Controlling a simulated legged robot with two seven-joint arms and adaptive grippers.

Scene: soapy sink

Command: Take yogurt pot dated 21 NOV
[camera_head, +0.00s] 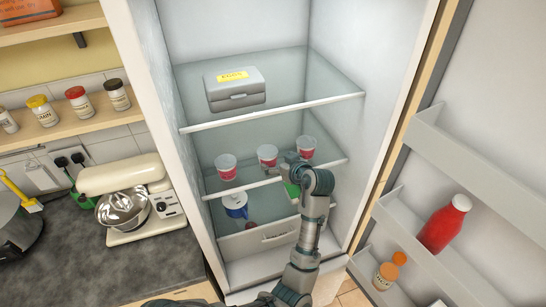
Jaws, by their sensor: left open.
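Three small red-and-white yogurt pots stand upright in a row on the fridge's middle shelf: a left pot (226,168), a middle pot (267,155) and a right pot (306,147). Any dates on them are too small to read. My left arm reaches into the fridge from below. My left gripper (288,162) is open at the shelf's front, close to the middle and right pots. The wrist partly hides its fingers, and I cannot tell whether it touches a pot. My right gripper is not in view.
A grey box with a yellow label (235,88) sits on the upper shelf. A blue-and-white tub (235,205) and a green item (292,189) are below the pots. The open door on the right holds a red bottle (444,224). A mixer (130,195) stands left.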

